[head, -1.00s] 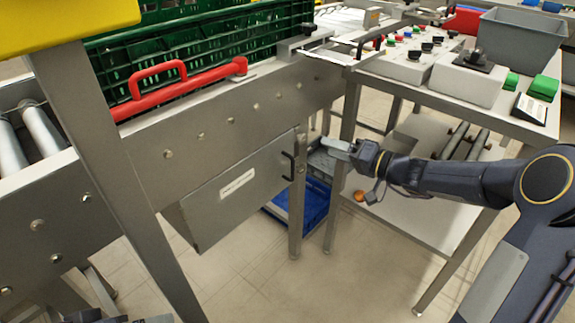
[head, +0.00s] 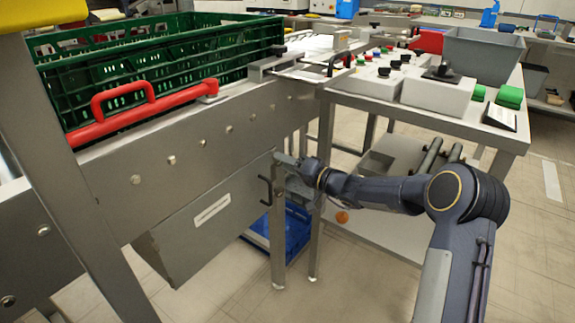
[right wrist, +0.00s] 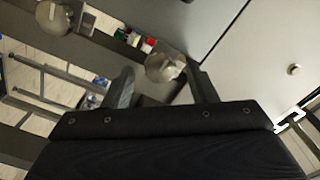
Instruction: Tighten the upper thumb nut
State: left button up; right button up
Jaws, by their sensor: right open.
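My right gripper (head: 284,160) is at the top of the steel post beside the grey cabinet, under the conveyor side. In the right wrist view its two fingers (right wrist: 160,74) are open. A round metal thumb nut (right wrist: 163,67) shows between and just beyond the fingertips; I cannot tell whether they touch it. A second, similar nut (right wrist: 55,17) shows at the top left of that view, outside the fingers. Which of the two is the upper one is not clear from the picture. In the head view the nuts are hidden or too small to make out. My left gripper is not in view.
The cabinet's dark handle (head: 265,190) is close to my right gripper. A green crate (head: 160,75) stands on the conveyor behind a red handle bar (head: 140,115). The control table (head: 440,122) is at the right, over a lower shelf. A blue crate (head: 297,228) sits beneath.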

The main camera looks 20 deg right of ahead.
jog(key=shift+c, duration=0.4)
jog(key=c, duration=0.9)
jog(key=shift+m+b, duration=0.3)
jog(key=m+p, duration=0.1)
jog(key=m, duration=1.6)
jog(key=shift+p, duration=0.3)
jog(key=shift+s+f+m, duration=0.1)
jog(key=shift+m, duration=0.2)
